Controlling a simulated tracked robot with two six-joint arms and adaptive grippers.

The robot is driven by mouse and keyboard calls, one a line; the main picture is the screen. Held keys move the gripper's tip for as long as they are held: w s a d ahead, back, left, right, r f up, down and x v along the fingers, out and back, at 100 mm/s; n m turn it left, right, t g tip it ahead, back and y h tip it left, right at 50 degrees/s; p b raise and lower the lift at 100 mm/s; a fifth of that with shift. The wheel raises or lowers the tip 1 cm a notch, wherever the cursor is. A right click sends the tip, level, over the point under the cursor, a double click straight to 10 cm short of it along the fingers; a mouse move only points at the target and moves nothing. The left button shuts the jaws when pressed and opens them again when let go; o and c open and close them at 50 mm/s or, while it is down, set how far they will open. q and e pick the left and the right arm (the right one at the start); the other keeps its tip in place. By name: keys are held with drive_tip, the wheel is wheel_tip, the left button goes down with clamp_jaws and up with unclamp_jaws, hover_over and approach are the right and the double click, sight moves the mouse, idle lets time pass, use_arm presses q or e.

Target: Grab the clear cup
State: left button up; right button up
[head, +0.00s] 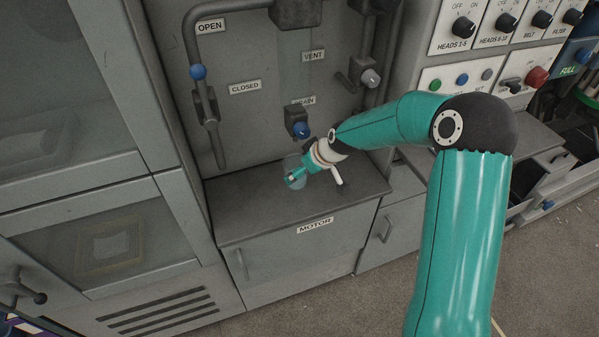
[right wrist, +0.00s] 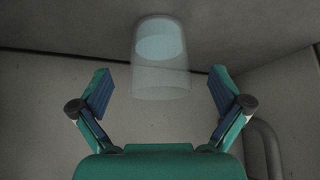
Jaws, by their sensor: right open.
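The clear cup (right wrist: 160,75) is see-through, with a pale blue area inside one end. In the right wrist view it lies ahead of my right gripper (right wrist: 161,88), with its near end about level with the fingertips and a gap on each side. In the head view the cup (head: 294,164) is on the grey ledge below the drain valve, partly hidden by my right gripper (head: 294,178). My right gripper is open and empty, with neither finger seen touching the cup. My left gripper is not in view.
The ledge (head: 240,214) above the MOTOR cabinet is otherwise bare. A blue-knobbed valve (head: 300,129) hangs just above the cup. A pipe with a lever (head: 212,125) stands to the left, and a control panel (head: 470,75) is at the right.

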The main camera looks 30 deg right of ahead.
drive_tip(key=shift+p+x, duration=0.4)
drive_tip(key=shift+x, duration=2.5)
drive_tip(key=shift+s+f, duration=0.1)
drive_tip(key=shift+s, duration=0.1)
drive_tip(key=c, duration=1.3)
drive_tip(key=shift+r, duration=0.2)
drive_tip(key=shift+c, duration=0.2)
